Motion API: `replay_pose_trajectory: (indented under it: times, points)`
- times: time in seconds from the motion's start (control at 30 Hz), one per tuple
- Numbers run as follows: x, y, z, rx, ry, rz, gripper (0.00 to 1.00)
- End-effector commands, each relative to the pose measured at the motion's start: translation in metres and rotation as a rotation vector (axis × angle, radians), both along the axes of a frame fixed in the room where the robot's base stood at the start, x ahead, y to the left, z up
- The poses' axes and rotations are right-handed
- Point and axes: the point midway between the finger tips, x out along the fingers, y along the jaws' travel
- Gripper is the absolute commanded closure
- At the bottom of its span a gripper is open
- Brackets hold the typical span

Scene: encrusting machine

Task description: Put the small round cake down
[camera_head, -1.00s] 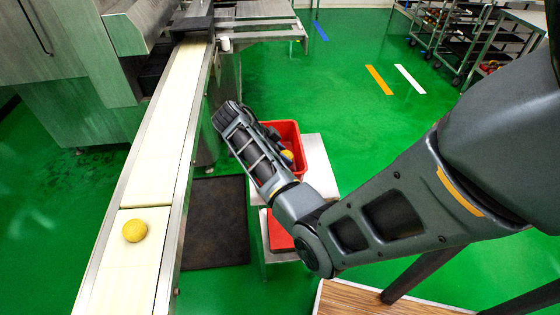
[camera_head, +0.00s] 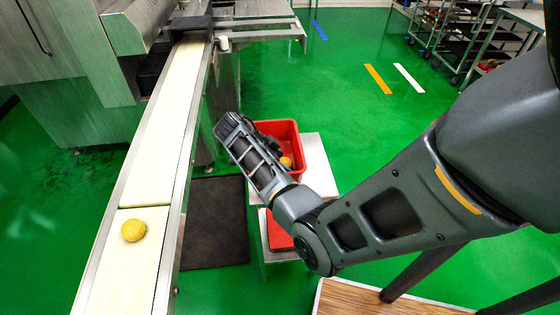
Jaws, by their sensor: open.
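One small round yellow cake (camera_head: 133,231) lies on the cream conveyor belt (camera_head: 143,268) at the lower left. Another small round yellow cake (camera_head: 286,162) is in the red crate (camera_head: 277,129), partly hidden by my arm. My gripper (camera_head: 228,125) is over the left side of the red crate, between the conveyor and the crate. It is open; its fingers are seen from behind, and no cake shows between them. The cake on the belt is well apart from my gripper.
The red crate stands on a white-topped stand (camera_head: 318,165), with another red crate (camera_head: 279,234) on a lower level. The metal machine (camera_head: 75,75) stands at the upper left. A dark mat (camera_head: 216,222) lies on the green floor. Wheeled racks (camera_head: 455,40) stand at the upper right.

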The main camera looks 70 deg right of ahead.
Motion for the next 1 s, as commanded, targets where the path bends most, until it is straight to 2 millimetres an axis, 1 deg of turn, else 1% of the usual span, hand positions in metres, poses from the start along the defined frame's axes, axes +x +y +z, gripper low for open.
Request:
replay_pose_trajectory:
  times: [0.2, 0.27, 0.37, 0.6, 0.8, 0.9, 1.0]
  points:
    - [0.000, 0.000, 0.004, 0.000, 0.000, 0.000, 0.23]
    - [0.004, 0.002, 0.006, -0.001, 0.000, 0.001, 0.23]
    - [0.012, 0.007, 0.018, -0.002, -0.002, 0.003, 0.23]
    - [0.037, 0.025, 0.056, -0.003, -0.003, 0.003, 0.23]
    - [0.054, 0.037, 0.085, 0.000, -0.001, 0.002, 0.23]
    - [0.059, 0.040, 0.092, -0.001, -0.002, 0.001, 0.23]
    - [0.061, 0.042, 0.096, 0.001, 0.000, 0.001, 0.23]
